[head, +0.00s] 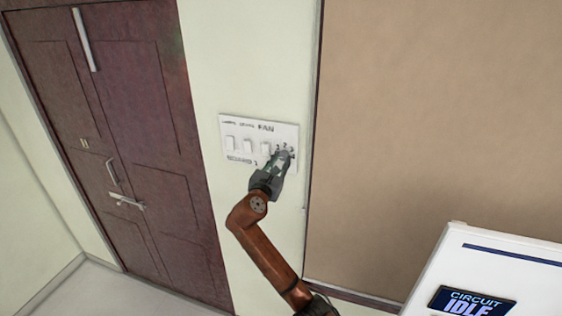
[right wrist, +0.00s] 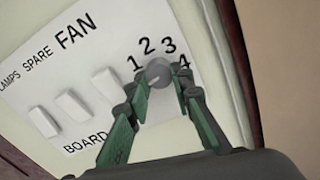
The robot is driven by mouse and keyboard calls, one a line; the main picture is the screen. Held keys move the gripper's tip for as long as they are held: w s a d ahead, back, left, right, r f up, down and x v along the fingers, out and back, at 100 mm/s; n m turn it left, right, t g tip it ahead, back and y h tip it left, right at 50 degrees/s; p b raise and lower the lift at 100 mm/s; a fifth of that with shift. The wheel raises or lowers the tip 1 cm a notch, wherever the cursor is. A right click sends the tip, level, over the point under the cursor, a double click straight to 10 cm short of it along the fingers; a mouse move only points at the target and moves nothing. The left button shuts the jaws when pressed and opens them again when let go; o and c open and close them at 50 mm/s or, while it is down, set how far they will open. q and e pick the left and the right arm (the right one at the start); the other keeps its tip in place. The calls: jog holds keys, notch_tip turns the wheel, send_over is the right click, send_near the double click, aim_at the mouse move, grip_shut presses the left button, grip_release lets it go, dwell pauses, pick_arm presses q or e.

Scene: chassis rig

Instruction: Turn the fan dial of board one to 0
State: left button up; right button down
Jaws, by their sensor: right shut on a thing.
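The white switch board (head: 238,126) is on the pale wall, with FAN lettering and several rocker switches. In the right wrist view the board (right wrist: 105,45) shows the grey fan dial (right wrist: 158,72) with the numbers 1, 2, 3 and 4 around its upper side. My right gripper (head: 281,160) is at the board's right end, over the dial. In the right wrist view my right gripper (right wrist: 158,88) has its two fingers on either side of the dial and is shut on it. The dial's pointer and any 0 mark are hidden or too small to tell. My left gripper is not in view.
A dark red door (head: 150,130) with handles is to the left of the board. A large tan panel (head: 440,130) is to the right. A white unit with a screen (head: 470,302) reading CIRCUIT IDLE stands at lower right.

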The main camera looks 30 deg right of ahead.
jog(key=shift+f, duration=0.15)
jog(key=c, duration=1.7)
grip_release()
jog(key=shift+a, duration=0.1)
jog(key=v, duration=1.2)
jog(key=shift+w, duration=0.1)
